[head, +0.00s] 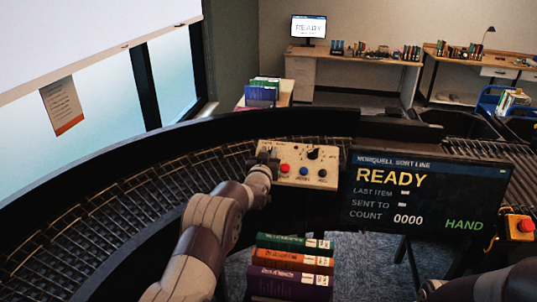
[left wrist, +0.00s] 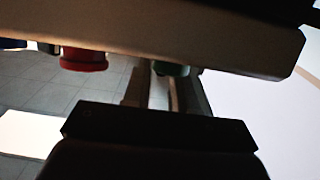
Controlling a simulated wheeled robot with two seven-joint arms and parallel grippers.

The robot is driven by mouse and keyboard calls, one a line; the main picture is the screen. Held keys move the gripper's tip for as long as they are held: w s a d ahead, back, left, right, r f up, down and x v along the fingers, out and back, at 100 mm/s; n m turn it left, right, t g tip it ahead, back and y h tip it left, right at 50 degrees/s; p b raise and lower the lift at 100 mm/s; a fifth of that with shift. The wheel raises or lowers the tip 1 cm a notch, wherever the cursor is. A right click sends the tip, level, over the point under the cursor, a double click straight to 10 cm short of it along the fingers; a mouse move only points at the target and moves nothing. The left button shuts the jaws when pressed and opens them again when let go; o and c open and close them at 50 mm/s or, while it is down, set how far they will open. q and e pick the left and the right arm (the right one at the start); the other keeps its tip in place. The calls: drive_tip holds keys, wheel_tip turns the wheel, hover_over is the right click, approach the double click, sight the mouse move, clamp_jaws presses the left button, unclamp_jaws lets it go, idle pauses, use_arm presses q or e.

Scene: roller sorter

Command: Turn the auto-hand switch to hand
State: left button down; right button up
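The beige control box (head: 322,181) stands on the near edge of the conveyor. It has a black rotary knob (head: 313,154), a red button (head: 285,168) and a blue button (head: 304,171). The knob's pointer and labels are too small to read. My left gripper (head: 267,157) is at the box's left end, away from the knob. In the left wrist view a green button (left wrist: 171,69) shows by the fingertips, with the red button (left wrist: 83,60) to its left. My right gripper is out of view. The display (head: 420,195) reads READY and HAND.
A curved roller conveyor (head: 120,195) runs behind the box. A stack of books (head: 291,265) stands below, in front of it. A yellow and red emergency stop (head: 520,226) is at the right. Desks with books stand far behind.

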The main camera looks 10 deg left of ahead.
use_arm(q)
drive_tip(key=shift+a+f+m+h+b, duration=0.15)
drive_tip(key=shift+f+m+h+b, duration=0.1)
drive_tip(key=shift+m+h+b, duration=0.65)
drive_tip(key=shift+a+h+b, duration=0.1)
drive_tip(key=shift+h+b, duration=0.3)
drive_tip(key=shift+b, duration=0.15)
drive_tip(key=shift+r+m+h, duration=0.2)
drive_tip(key=shift+m+h, duration=0.2)
drive_tip(key=shift+m, duration=0.1)
drive_tip(key=m+h+p, duration=0.1)
drive_tip(key=m+g+h+p, duration=0.1)
drive_tip(key=shift+a+r+h, duration=0.2)
drive_tip(key=shift+r+h, duration=0.1)
drive_tip(key=shift+w+a+f+m+g+h+p, duration=0.1)
drive_tip(key=shift+m+g+h+p, duration=0.25)
drive_tip(key=shift+m+h+p, duration=0.25)
drive_tip(key=shift+f+m+g+h+p, duration=0.1)
drive_tip(key=shift+m+g+h+p, duration=0.25)
drive_tip(key=shift+m+h+p, duration=0.25)
drive_tip(key=c, duration=1.2)
unclamp_jaws()
drive_tip(key=shift+o, duration=0.2)
